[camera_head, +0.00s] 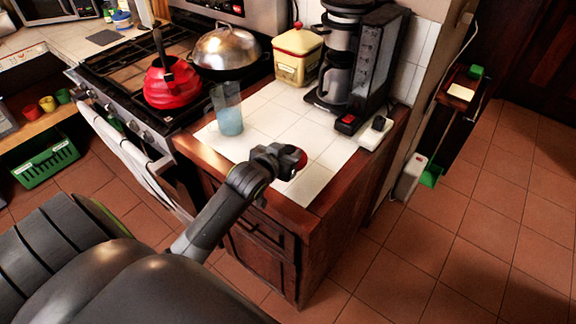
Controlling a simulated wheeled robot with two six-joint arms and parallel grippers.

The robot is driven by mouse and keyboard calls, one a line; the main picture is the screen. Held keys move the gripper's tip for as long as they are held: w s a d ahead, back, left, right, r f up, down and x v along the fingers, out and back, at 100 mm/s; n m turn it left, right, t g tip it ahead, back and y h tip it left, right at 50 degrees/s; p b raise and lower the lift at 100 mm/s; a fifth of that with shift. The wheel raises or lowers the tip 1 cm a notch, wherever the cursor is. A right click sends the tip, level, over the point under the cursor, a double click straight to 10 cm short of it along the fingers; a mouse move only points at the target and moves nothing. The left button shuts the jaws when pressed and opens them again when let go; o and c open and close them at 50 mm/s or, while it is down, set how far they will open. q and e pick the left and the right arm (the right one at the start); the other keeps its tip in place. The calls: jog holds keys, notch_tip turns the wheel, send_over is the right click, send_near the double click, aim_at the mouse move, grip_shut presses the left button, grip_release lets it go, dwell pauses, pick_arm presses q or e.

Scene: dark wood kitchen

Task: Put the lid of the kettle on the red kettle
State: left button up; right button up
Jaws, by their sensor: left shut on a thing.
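The red kettle (173,90) stands on the stove at the left, with a black handle above it. My left gripper (290,157) is over the near part of the white-tiled counter, to the right of and nearer than the kettle. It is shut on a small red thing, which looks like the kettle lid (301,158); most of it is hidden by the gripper. The lid is well apart from the kettle. My right gripper is not in view.
A pan with a domed metal lid (226,48) sits right of the kettle. A clear glass with bluish contents (228,112) stands on the counter between gripper and kettle. A cream-and-red canister (297,55) and a black coffee maker (352,70) stand behind.

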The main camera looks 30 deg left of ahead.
pick_arm(q)
jog(key=shift+f+p, duration=0.55)
jog(key=shift+f, duration=1.85)
jog(key=shift+f, duration=0.1)
jog(key=shift+f, duration=0.1)
jog(key=o, duration=1.1)
jog(key=shift+c, duration=0.2)
